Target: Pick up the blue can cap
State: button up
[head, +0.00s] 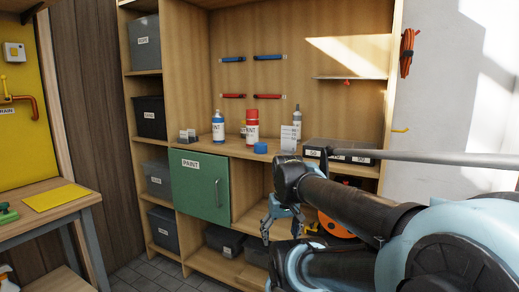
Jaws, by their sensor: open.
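The blue can cap (260,148) lies on the wooden workbench top (237,149), just right of a red spray can (252,127). It looks like a short blue cylinder and stands apart from my gripper. My gripper (268,233) hangs below the level of the bench top, in front of the open shelf under it. Its fingers point down, and it is open and empty. My arm comes in from the right and covers the lower right of the view.
A blue-labelled bottle (218,127), a grey bottle (297,122) and a white card (289,138) stand on the bench. A dark drawer box (345,152) is to the right. A green cabinet door (197,186) is below. A side table (40,217) stands at left.

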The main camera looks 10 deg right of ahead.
jog(key=w+r+n+y, duration=0.2)
jog(key=w+r+n, duration=0.3)
jog(key=w+r, duration=1.4)
jog(key=n+y, duration=0.1)
jog(key=n, duration=0.4)
send_near(262, 143)
jog(key=x, duration=0.4)
jog(key=shift+a+f, duration=0.3)
jog(key=shift+a, duration=0.05)
jog(key=shift+s+x, duration=0.2)
jog(key=shift+x, duration=2.85)
jog(key=shift+d+f, duration=0.1)
jog(key=shift+d, duration=0.05)
jog(key=c, duration=0.8)
